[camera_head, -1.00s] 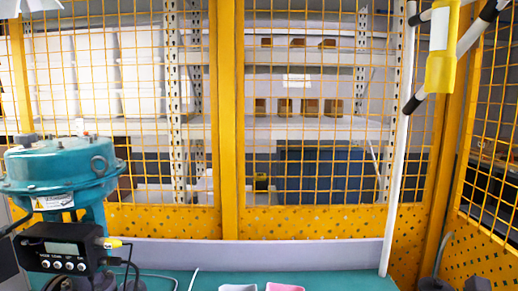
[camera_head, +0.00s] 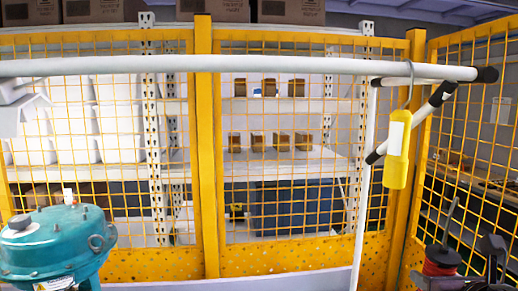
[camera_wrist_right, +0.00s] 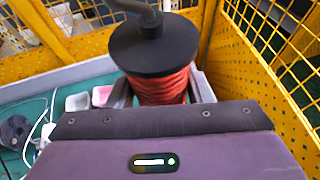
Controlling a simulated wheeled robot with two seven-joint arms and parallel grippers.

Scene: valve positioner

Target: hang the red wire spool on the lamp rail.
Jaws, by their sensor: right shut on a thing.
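The red wire spool (camera_head: 440,268) is at the lower right of the head view, with a black top flange and a grey hook or stem rising from it. In the right wrist view the spool (camera_wrist_right: 160,90) stands upright between the fingers. My right gripper (camera_head: 462,272) is shut on it. The fingers (camera_wrist_right: 162,94) sit on both sides of the red winding. The lamp rail (camera_head: 250,64) is a white horizontal bar across the top of the head view, above and apart from the spool. My left gripper is not in view.
A yellow lamp (camera_head: 397,150) hangs by a hook near the rail's right end, close to white braces and a white post (camera_head: 362,200). A teal valve actuator (camera_head: 55,245) stands at lower left. Yellow mesh fencing (camera_head: 208,150) encloses the back and right. The rail's middle is clear.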

